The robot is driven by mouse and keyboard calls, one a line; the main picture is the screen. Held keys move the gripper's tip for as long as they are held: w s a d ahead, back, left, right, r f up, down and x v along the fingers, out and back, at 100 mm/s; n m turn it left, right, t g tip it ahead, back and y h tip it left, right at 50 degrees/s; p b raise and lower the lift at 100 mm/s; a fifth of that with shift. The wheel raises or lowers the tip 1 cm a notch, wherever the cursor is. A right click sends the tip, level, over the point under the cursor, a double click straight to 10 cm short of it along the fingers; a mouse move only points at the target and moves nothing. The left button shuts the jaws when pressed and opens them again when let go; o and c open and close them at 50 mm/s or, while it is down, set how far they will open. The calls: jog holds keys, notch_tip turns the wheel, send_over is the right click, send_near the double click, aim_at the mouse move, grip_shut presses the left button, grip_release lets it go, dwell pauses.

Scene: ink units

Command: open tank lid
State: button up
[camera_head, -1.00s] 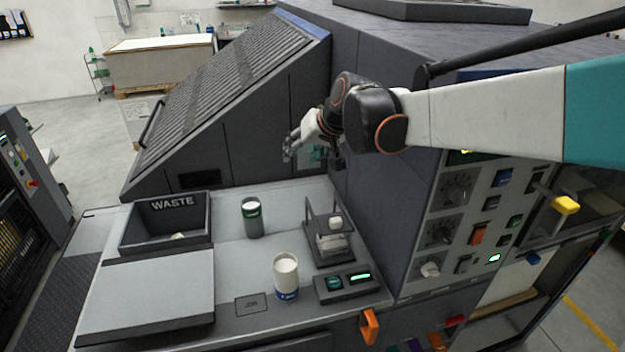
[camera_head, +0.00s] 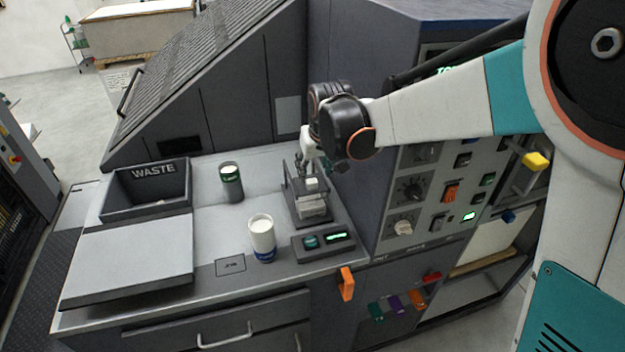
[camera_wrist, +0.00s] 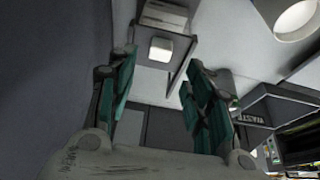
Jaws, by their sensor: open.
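A small dark stand (camera_head: 290,190) on the grey counter holds a pale block with a white knob (camera_head: 312,184) on top. Which part is the tank lid is not labelled; this knobbed block (camera_head: 312,206) looks like a small lidded tank. My gripper (camera_head: 312,165) is just behind and above the stand, partly hidden by my wrist. In the wrist view my gripper (camera_wrist: 162,62) is open, its teal fingers apart. The white knob shows there (camera_wrist: 161,48) near the fingertip gap, ungrasped. I cannot tell whether a finger touches the stand's frame.
A white cup (camera_head: 262,240) and a dark green-banded cup (camera_head: 232,185) stand left of the stand. A button box (camera_head: 322,245) sits in front. The WASTE bin (camera_head: 115,212) and a flat grey panel (camera_head: 125,260) are further left. A tall machine wall (camera_head: 362,130) rises at right.

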aim_at(312, 180)
jog(key=b+x, duration=0.3)
jog(key=x, duration=0.3)
jog(key=shift+w+f, duration=0.15)
jog(key=shift+f, duration=0.05)
grip_shut()
